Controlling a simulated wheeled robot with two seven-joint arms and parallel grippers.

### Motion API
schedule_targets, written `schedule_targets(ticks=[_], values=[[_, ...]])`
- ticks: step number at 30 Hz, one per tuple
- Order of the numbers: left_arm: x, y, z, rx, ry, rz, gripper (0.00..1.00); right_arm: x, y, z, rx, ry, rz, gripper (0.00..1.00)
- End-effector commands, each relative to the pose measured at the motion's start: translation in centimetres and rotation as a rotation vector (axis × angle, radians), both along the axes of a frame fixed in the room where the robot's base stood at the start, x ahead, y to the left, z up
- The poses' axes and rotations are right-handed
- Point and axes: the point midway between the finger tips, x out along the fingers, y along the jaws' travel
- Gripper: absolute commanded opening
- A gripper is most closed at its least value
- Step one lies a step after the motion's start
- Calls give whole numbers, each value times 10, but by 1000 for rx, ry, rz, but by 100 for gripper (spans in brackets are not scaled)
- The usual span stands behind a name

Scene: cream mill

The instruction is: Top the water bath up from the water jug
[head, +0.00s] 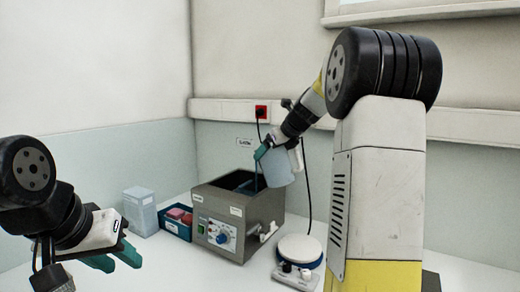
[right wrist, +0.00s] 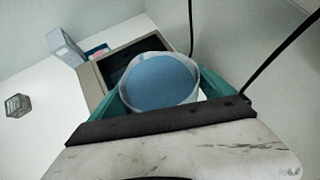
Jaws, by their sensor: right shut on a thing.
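The water bath (head: 238,215) is a grey box with an open top and a front panel with a dial. Its dark opening also shows in the right wrist view (right wrist: 93,83). My right gripper (head: 264,152) is shut on the water jug (head: 278,170), a pale translucent vessel, and holds it above the bath's right side. The jug looks tilted to the left, and a thin blue streak runs down from its left side into the bath opening. In the right wrist view the jug (right wrist: 158,83) shows blue water inside, between teal fingers. My left gripper (head: 117,258) is open and empty at the lower left.
A blue tray (head: 177,231) with red items and a pale box (head: 140,211) stand left of the bath. A round-topped white device (head: 299,250) stands to its right. A black cable hangs from the red wall socket (head: 261,112) behind.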

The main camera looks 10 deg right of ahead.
Motion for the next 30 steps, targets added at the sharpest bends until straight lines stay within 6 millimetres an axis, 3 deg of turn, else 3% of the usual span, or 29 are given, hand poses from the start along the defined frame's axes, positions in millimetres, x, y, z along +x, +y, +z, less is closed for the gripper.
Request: schedule_targets(ticks=[30], values=[[0, 0, 0, 0, 0, 0, 36, 7, 6, -26, -291, 281, 1, 20]])
